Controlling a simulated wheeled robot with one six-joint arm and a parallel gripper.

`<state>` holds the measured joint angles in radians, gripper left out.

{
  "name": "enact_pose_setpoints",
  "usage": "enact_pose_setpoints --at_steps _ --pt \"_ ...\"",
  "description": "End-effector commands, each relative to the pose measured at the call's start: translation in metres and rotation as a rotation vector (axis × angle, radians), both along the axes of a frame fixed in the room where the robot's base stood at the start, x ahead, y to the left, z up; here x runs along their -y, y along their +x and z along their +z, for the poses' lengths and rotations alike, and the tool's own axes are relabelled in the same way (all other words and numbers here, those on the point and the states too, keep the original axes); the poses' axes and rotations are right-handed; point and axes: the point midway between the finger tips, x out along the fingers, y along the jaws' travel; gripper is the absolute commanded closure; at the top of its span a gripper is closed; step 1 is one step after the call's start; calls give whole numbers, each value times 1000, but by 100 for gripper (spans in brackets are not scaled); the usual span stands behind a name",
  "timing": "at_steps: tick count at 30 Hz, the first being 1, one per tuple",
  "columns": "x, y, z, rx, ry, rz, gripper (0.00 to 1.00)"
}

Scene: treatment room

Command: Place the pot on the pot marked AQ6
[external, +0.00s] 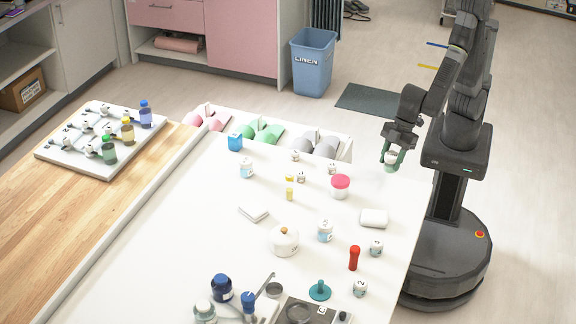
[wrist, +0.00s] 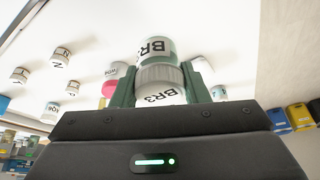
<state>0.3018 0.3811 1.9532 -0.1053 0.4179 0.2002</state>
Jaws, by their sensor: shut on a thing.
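Several small labelled pots stand on the table, such as one at the back (external: 295,156) and one at the front right (external: 360,288).

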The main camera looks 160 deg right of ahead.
Motion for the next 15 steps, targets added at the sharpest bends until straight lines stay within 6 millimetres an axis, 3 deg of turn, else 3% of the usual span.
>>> enact_pose_setpoints --at_steps 3,10,15 --pt "0 0 12 2 -1 0 82" --pt "6 6 19 0 -1 -8 82" --pt "38 35 29 0 -4 -49 82"
